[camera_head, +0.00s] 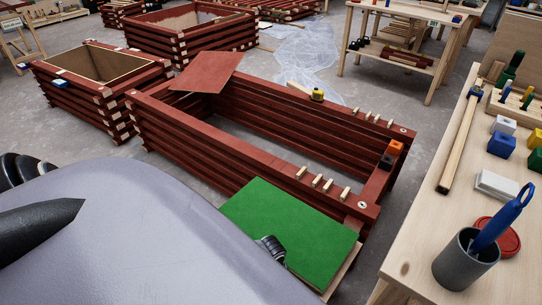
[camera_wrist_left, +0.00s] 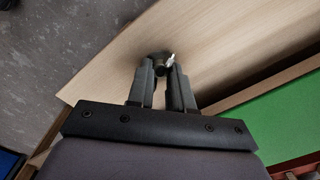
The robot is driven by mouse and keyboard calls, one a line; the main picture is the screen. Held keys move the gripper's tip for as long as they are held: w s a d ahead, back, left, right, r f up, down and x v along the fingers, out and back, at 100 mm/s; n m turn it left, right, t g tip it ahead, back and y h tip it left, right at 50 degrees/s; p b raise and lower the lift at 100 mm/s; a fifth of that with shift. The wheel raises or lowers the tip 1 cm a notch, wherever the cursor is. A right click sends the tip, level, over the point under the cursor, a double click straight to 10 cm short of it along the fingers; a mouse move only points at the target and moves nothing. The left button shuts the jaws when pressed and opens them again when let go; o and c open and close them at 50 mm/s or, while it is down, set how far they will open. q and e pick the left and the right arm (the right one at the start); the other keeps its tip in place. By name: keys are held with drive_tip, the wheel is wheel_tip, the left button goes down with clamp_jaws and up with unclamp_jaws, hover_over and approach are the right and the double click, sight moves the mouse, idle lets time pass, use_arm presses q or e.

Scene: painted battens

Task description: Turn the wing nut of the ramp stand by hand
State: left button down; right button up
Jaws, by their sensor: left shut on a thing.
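In the left wrist view my left gripper (camera_wrist_left: 163,68) is shut on the wing nut (camera_wrist_left: 171,58), a small metal piece between its fingertips. The fingers hide most of it. The nut sits against the face of a pale wooden board (camera_wrist_left: 115,75), which looks like part of the ramp stand. A green panel (camera_wrist_left: 285,120) lies to the right of this board. In the head view a green panel (camera_head: 285,222) lies at the near end of a red batten frame; the wing nut does not show there. My right gripper is not in view.
The long red batten frame (camera_head: 205,140) stands on the grey floor, with a red panel (camera_head: 208,71) on its far left corner. A workbench (camera_head: 415,228) at the right carries a grey cup (camera_head: 462,265) and blocks. Grey floor shows between frame and bench.

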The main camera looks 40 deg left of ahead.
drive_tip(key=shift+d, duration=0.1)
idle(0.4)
use_arm(q)
drive_tip(key=c, duration=1)
unclamp_jaws()
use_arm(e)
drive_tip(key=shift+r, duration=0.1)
use_arm(q)
wheel_tip(320, 180, up, 7)
drive_tip(key=p, duration=0.4)
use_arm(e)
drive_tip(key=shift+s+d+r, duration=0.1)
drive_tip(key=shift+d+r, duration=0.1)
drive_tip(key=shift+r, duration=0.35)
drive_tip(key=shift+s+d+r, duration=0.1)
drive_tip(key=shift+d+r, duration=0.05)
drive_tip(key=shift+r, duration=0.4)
